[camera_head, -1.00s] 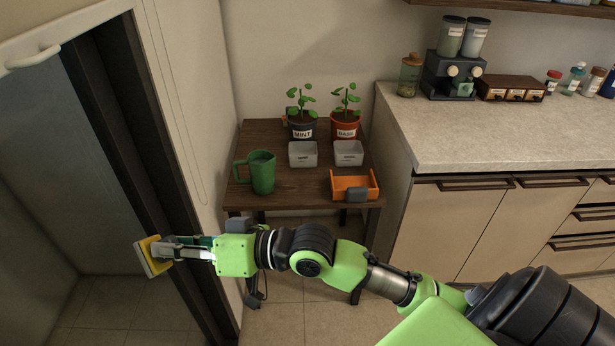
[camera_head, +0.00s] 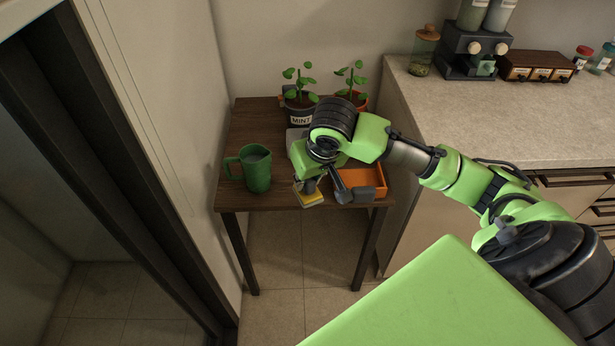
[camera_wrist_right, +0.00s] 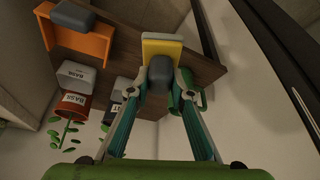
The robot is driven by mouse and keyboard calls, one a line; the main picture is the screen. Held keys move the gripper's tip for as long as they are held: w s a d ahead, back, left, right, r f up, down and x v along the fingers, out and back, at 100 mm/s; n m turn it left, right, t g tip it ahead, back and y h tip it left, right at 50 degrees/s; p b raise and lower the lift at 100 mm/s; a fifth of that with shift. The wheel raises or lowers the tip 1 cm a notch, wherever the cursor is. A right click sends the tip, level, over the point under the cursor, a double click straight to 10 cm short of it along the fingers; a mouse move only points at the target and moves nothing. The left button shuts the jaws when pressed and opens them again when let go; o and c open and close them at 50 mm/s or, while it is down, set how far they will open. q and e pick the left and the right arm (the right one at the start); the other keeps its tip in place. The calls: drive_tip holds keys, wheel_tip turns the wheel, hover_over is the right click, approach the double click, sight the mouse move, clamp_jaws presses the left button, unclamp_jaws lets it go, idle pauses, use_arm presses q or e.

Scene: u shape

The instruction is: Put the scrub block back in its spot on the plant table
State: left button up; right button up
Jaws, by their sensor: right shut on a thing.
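The scrub block (camera_head: 308,194), yellow with a pale layer, is held in my right gripper (camera_head: 318,184) at the table's front edge. It also shows in the right wrist view (camera_wrist_right: 162,50), with both fingertips (camera_wrist_right: 161,76) closed on it. In the head view it is tilted, left of the orange tray (camera_head: 368,181); its height above the table is hard to tell. The plant table (camera_head: 238,132) is dark wood. My right wrist hides much of its middle. My left gripper is not in view.
A green mug (camera_head: 257,172) stands left of the gripper. The mint pot (camera_head: 299,113) and the basil pot (camera_wrist_right: 73,103) stand at the back, with small boxes before them. A wall borders the left; a counter (camera_head: 480,115) is on the right.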

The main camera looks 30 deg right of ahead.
drive_tip(key=w+d+f, duration=0.2)
drive_tip(key=w+f, duration=0.1)
drive_tip(key=w+d+f+p, duration=0.1)
drive_tip(key=w+d+f, duration=0.1)
drive_tip(key=w+f, duration=0.1)
drive_tip(key=w+d+f, duration=0.3)
drive_tip(key=w, duration=0.2)
drive_tip(key=shift+w+f, duration=0.2)
drive_tip(key=shift+f, duration=0.1)
drive_tip(key=shift+f+p, duration=0.6)
drive_tip(key=shift+f, duration=1)
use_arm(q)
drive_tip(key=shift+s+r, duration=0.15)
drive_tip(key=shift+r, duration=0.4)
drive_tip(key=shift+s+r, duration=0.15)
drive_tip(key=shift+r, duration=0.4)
use_arm(e)
drive_tip(key=o, duration=1)
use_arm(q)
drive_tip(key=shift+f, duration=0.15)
use_arm(e)
drive_tip(key=v, duration=1.2)
drive_tip(key=shift+r, duration=0.1)
